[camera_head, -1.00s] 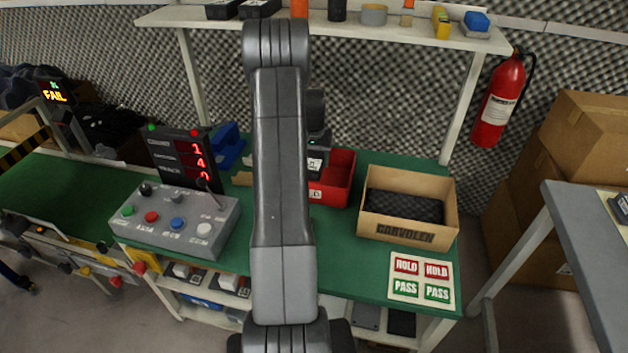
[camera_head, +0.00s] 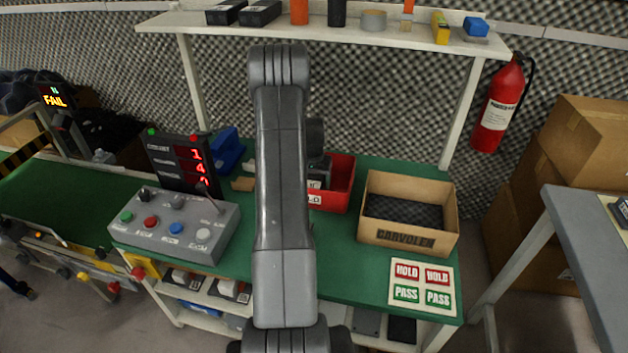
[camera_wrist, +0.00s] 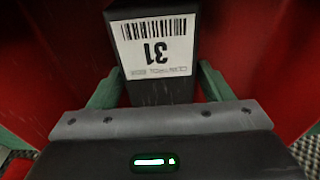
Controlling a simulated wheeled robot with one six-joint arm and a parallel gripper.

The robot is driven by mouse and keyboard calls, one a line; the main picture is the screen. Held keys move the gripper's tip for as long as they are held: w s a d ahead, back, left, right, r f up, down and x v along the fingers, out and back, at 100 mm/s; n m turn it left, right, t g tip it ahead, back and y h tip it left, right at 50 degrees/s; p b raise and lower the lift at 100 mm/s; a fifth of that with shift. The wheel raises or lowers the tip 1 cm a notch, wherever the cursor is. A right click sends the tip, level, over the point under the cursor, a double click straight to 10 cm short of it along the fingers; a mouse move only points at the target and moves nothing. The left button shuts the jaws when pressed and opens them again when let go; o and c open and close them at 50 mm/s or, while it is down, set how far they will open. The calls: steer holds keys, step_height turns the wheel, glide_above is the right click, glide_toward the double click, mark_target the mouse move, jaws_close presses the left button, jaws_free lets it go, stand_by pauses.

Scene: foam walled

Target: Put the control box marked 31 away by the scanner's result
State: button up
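The control box marked 31 (camera_wrist: 158,60) is dark with a white barcode label. In the wrist view it sits between the green fingers of my gripper (camera_wrist: 159,80), which appear to press on both its sides. Red bin walls surround it. In the head view the box (camera_head: 320,172) is partly hidden behind my arm, at the red bin (camera_head: 338,190), low between its walls. Whether it touches the floor of the bin cannot be told. The scanner display (camera_head: 55,97) at the far left reads FAIL.
A cardboard box (camera_head: 408,237) stands open right of the red bin. A card (camera_head: 422,286) shows HOLD in red and PASS in green. A button panel (camera_head: 175,225) and a red-digit display (camera_head: 181,160) stand left. A shelf (camera_head: 400,38) runs above the bench.

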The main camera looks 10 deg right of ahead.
steer(key=shift+o, duration=0.5)
steer(key=shift+r, duration=0.1)
steer(key=shift+r, duration=0.25)
step_height(320, 180, up, 12)
steer(key=s, duration=0.1)
steer(key=shift+s+a+f+p, duration=0.15)
steer(key=shift+a+f+p, duration=0.05)
steer(key=shift+a+p, duration=0.15)
